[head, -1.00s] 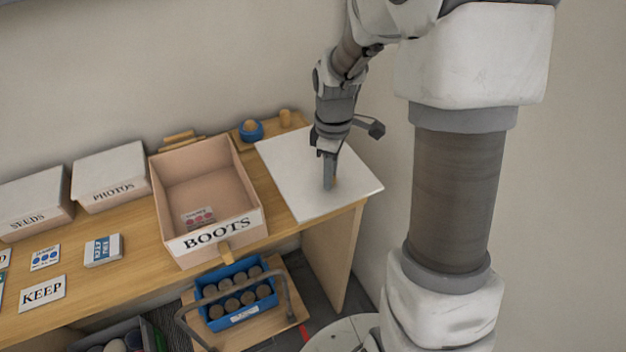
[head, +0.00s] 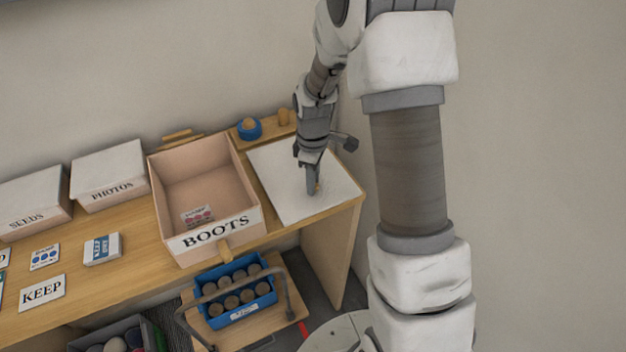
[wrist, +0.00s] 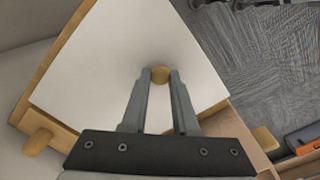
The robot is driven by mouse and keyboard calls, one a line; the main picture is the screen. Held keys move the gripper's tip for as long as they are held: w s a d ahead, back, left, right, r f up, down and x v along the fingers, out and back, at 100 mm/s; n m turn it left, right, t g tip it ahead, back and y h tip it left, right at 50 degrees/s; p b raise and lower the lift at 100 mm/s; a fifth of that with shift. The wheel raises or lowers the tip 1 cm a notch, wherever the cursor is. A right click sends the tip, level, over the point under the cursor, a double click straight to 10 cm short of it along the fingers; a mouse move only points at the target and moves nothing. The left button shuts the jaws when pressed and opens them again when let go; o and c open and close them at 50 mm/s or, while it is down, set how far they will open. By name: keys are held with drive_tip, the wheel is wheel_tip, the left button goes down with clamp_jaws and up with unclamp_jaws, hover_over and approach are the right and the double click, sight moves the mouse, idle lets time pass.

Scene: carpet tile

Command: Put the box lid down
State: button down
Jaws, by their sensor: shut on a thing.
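The box lid (head: 275,180) is a flat white panel with a small round wooden knob (wrist: 160,74) in its middle. It lies level at the right end of the wooden table (head: 130,245), right of the open BOOTS box (head: 165,215), and appears to rest on the tabletop; a thin gap cannot be ruled out. My gripper (head: 313,190) points down at the lid and is shut on its knob. In the wrist view the two fingers of my gripper (wrist: 160,80) flank the knob, and the lid (wrist: 110,60) spreads beneath them.
The BOOTS box holds a small card (head: 198,216). Lidded PHOTOS (head: 108,172) and SEEDS (head: 30,200) boxes stand left. A blue round object (head: 249,128) and a wooden peg (head: 284,117) are behind the lid. A blue crate (head: 240,312) sits low in front.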

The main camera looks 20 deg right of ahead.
drive_tip(key=shift+f, duration=0.2)
drive_tip(key=c, duration=0.7)
unclamp_jaws()
drive_tip(key=shift+r, duration=0.1)
wheel_tip(320, 180, up, 12)
drive_tip(key=s+r+m+t, duration=0.2)
drive_tip(key=s+r+m, duration=0.1)
drive_tip(key=s, duration=0.4)
drive_tip(key=s+a+r+m+t, duration=0.1)
drive_tip(key=s+r+m, duration=0.3)
drive_tip(key=s+r, duration=0.2)
drive_tip(key=s+r+m+t, duration=0.2)
drive_tip(key=s+r+m, duration=0.2)
drive_tip(key=s, duration=0.4)
drive_tip(key=shift+s+a+r+t+p, duration=0.15)
drive_tip(key=shift+s+r+t+p, duration=0.15)
drive_tip(key=shift+s+r, duration=0.15)
